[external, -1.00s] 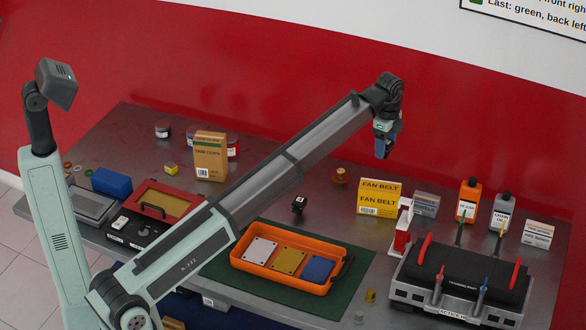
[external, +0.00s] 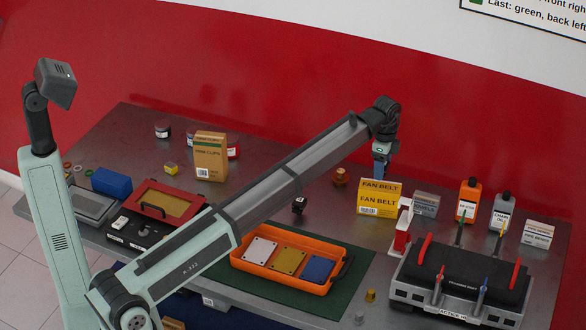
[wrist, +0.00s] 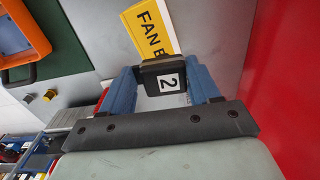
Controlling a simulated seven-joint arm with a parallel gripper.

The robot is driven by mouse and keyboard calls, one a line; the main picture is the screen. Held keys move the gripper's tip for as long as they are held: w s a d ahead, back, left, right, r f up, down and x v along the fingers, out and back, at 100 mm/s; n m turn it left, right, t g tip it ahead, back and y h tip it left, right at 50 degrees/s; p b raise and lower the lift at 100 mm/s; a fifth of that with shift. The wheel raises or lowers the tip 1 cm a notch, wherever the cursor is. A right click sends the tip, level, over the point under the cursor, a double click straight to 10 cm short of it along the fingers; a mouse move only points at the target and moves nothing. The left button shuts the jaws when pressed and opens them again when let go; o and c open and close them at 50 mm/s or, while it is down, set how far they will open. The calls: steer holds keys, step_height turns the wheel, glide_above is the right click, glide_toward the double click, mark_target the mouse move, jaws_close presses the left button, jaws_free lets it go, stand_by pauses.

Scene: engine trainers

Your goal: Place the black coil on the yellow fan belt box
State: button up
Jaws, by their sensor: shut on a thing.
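My gripper (wrist: 163,85) has blue fingers and is shut on a black coil (wrist: 152,68) with a white label reading 2. In the external view my gripper (external: 381,160) hangs just above the yellow fan belt box (external: 380,199), near its back edge; the coil cannot be made out there. I cannot tell whether the coil touches the box.
A similar small black part (external: 299,206) stands on the table left of the box. A grey box (external: 426,204) is close on the right, and a red and white stand (external: 403,228) is in front. An orange tray (external: 290,259) lies front left.

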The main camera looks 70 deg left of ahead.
steer(key=shift+f, duration=1.2)
steer(key=shift+f, duration=0.15)
steer(key=o, duration=1.2)
steer(key=shift+c, duration=0.2)
step_height(320, 180, up, 12)
steer(key=shift+r, duration=0.15)
